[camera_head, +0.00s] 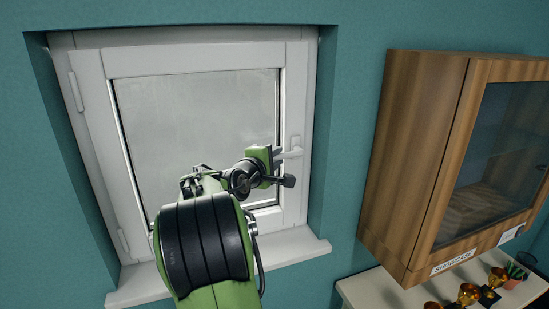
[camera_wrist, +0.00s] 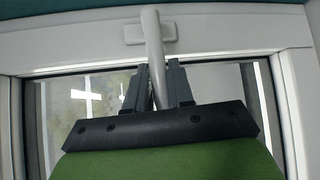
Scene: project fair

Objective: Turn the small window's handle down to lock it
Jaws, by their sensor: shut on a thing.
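The small window (camera_head: 190,57) is white-framed and looks closed in its recess in the teal wall. Its white handle (camera_head: 294,152) sits on the right side of the sash, with the lever lying about level and pointing left. In the wrist view the handle (camera_wrist: 152,42) runs from its base plate down between the two dark fingers. My gripper (camera_head: 276,155) is shut on the lever, and its fingers (camera_wrist: 158,85) stand on either side of it. The fingers hide the lever's end.
A wooden showcase cabinet (camera_head: 415,150) with a glass door hangs to the right of the window. Below it a pale shelf (camera_head: 380,290) holds several gold trophies (camera_head: 468,294) and a plant pot. A white sill (camera_head: 290,250) juts out under the window. The wall strip between window and cabinet is bare.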

